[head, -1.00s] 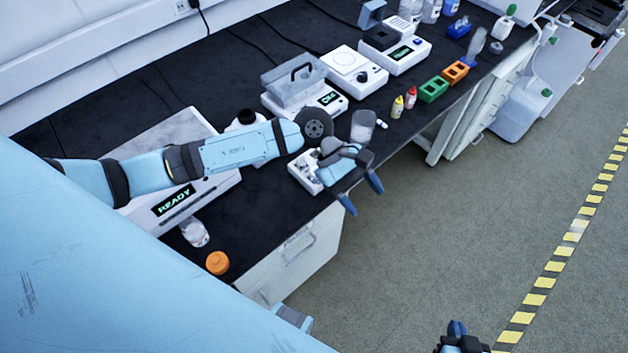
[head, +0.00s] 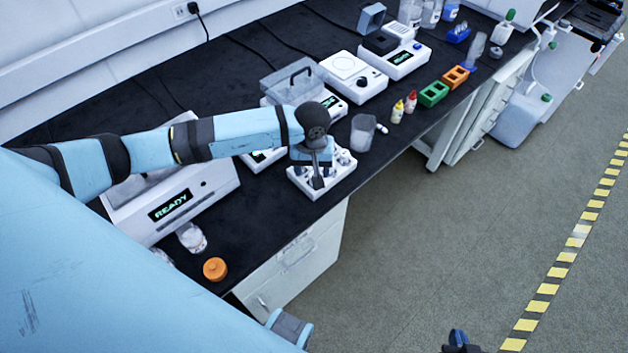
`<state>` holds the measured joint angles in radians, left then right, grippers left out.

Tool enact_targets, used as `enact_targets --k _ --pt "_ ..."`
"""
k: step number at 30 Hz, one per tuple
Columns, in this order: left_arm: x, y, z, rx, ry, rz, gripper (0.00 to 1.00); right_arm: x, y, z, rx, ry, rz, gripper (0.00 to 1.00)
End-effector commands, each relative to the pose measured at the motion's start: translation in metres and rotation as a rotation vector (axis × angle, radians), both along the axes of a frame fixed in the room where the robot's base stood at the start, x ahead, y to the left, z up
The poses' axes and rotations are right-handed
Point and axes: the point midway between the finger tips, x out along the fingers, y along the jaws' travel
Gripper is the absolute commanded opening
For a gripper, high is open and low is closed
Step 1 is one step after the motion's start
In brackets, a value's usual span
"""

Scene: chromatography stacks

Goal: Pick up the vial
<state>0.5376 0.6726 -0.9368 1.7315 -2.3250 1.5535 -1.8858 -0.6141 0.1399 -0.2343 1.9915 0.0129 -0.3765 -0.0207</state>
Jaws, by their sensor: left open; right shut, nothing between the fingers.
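A white rack (head: 337,188) with several small clear and grey pieces in it stands near the bench's front edge. These may be vials, but they are too small to tell for sure. A small white piece (head: 382,129) lies on the bench beside the beaker. My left gripper (head: 317,178) points down over the rack, its dark fingers at or just above the pieces. It is open, and I cannot tell if a vial stands between the fingers; the wrist hides part of the rack. My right gripper (head: 459,341) shows only in part at the bottom edge, shut and empty, away from the bench.
A beaker (head: 362,132) stands right of the rack. Yellow (head: 397,112) and red (head: 410,102) bottles and green (head: 433,94) and orange (head: 455,77) blocks are further right. A READY instrument (head: 207,184), a glass jar (head: 191,238) and an orange cap (head: 215,269) are left.

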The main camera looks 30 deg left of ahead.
Motion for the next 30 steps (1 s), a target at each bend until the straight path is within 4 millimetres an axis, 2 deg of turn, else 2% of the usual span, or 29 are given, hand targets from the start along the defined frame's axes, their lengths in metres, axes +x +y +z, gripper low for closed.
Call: enact_targets --k 5,12,21,23,28,30 --pt "0.004 -0.001 -0.015 -0.003 0.003 0.002 0.59 -0.001 0.0 0.004 -0.001 0.002 0.0 0.0" --pt "0.01 0.0 -0.048 -0.002 0.002 0.002 0.59 0.0 0.001 0.01 0.001 0.0 0.001 0.0" --pt "0.011 0.001 -0.054 -0.002 0.0 0.0 0.59 0.0 0.001 0.011 0.001 -0.002 0.001 0.0" --pt "0.011 0.001 -0.054 -0.002 0.0 0.0 0.47 0.0 0.001 0.011 0.001 -0.002 0.001 0.0" --pt "0.011 0.001 -0.054 -0.002 0.0 0.001 0.08 0.0 0.001 0.011 0.002 -0.001 0.0 0.0" --pt "0.011 0.001 -0.054 -0.002 0.0 0.001 0.05 0.0 0.001 0.011 0.002 -0.001 0.0 0.0"
